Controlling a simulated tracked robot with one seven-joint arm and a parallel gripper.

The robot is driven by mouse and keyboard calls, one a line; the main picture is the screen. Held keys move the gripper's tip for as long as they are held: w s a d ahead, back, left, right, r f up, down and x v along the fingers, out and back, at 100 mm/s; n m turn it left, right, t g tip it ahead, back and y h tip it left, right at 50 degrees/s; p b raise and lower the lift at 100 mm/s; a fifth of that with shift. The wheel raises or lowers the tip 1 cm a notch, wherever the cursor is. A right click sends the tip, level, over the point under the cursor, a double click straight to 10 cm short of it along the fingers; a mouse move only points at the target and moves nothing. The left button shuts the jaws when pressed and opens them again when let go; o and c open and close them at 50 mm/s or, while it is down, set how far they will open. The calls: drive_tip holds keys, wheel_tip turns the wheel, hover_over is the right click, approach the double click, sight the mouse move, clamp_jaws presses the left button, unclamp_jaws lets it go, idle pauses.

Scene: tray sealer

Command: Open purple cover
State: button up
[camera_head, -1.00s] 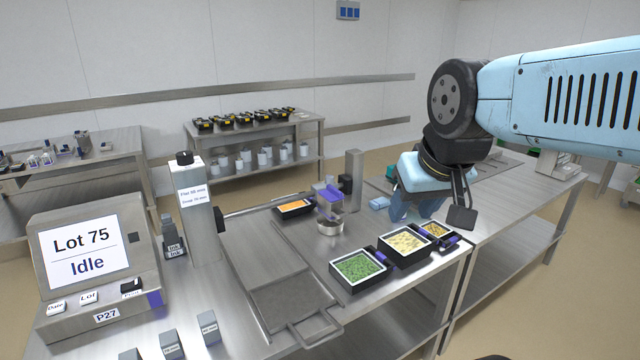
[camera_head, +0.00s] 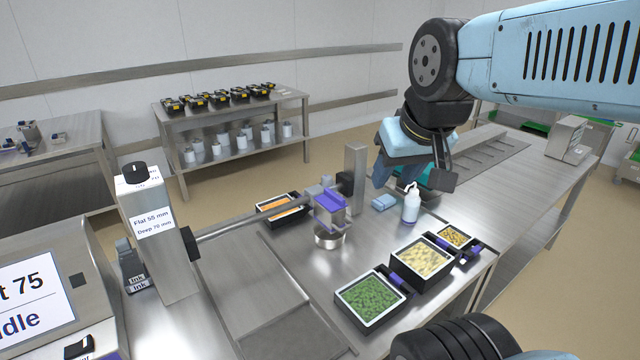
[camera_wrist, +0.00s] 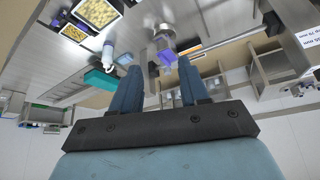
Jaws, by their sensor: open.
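The purple cover (camera_head: 329,199) tops a small grey unit on the horizontal rod, above a round metal cup (camera_head: 328,237). It looks closed down, but its hinge is not clear. In the wrist view the purple cover (camera_wrist: 167,56) shows near the gap between the fingertips, farther off. My gripper (camera_head: 382,178) hangs to the right of the unit, past the upright post, apart from the cover. In the wrist view its two blue fingers (camera_wrist: 160,64) are spread with nothing between them.
A square post (camera_head: 355,180) stands between my gripper and the unit. Trays of peas (camera_head: 343,315) and yellow food (camera_head: 395,268) stand in front. An orange-filled tray (camera_head: 262,213) is behind the cup.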

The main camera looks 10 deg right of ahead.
drive_tip(key=shift+d, duration=0.3)
drive_tip(key=shift+w, duration=0.1)
drive_tip(key=n+g, duration=0.4)
drive_tip(key=g, duration=0.2)
hover_over(334, 194)
wheel_tip(334, 194, down, 14)
drive_tip(key=r, duration=0.1)
wheel_tip(334, 194, down, 14)
drive_tip(key=shift+w+d+r, duration=0.1)
drive_tip(key=shift+r, duration=0.15)
clamp_jaws()
